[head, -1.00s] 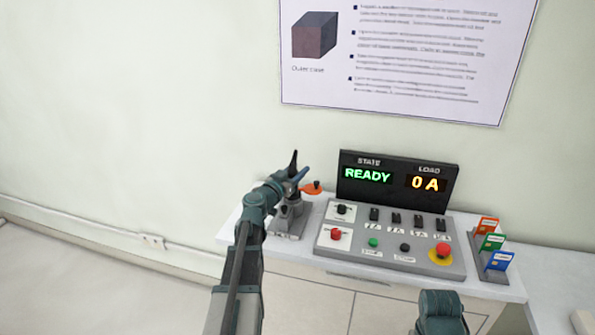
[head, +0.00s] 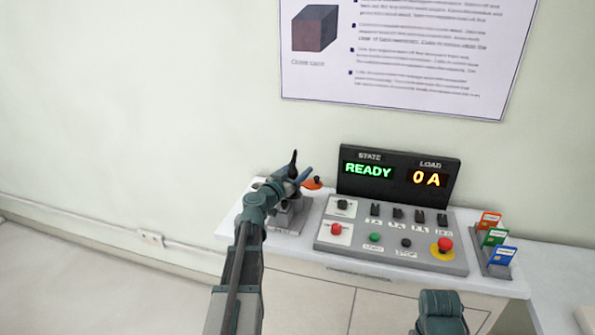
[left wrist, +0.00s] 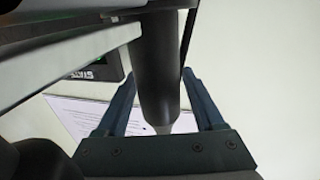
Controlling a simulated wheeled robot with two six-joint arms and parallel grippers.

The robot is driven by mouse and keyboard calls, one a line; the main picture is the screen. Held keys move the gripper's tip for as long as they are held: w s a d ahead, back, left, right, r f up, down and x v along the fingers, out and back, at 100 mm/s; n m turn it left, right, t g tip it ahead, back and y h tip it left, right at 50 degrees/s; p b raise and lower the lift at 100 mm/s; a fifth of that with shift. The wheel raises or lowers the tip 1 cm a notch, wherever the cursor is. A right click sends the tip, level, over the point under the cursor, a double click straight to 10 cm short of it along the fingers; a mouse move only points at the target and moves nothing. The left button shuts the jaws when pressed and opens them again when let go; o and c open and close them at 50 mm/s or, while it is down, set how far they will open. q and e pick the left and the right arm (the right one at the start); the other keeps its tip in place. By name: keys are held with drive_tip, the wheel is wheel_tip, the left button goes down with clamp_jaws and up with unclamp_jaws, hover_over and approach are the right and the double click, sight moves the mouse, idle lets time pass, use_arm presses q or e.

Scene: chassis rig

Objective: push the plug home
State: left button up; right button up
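My left gripper (head: 300,172) is over a grey fixture (head: 291,217) at the left end of the bench. A dark upright piece (head: 293,159) rises beside its fingers. In the left wrist view, a dark cylinder (left wrist: 155,75) passes between the two spread fingers of my left gripper (left wrist: 158,85). I cannot tell whether the fingers touch it, or whether it is the plug. A red-orange disc with a black knob (head: 313,183) sits right behind the gripper. The plug's seat is not clearly visible.
A grey console (head: 345,253) with buttons and switches stands right of the gripper. Its display (head: 397,179) reads READY and 0 A. A rack of coloured cards (head: 496,241) stands at the bench's right end. The wall is close behind.

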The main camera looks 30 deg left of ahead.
use_arm(q)
drive_tip(key=shift+o, duration=0.2)
drive_tip(key=shift+s, duration=0.1)
drive_tip(key=s, duration=1.3)
drive_tip(key=shift+s+a, duration=0.2)
drive_tip(key=shift+s, duration=0.1)
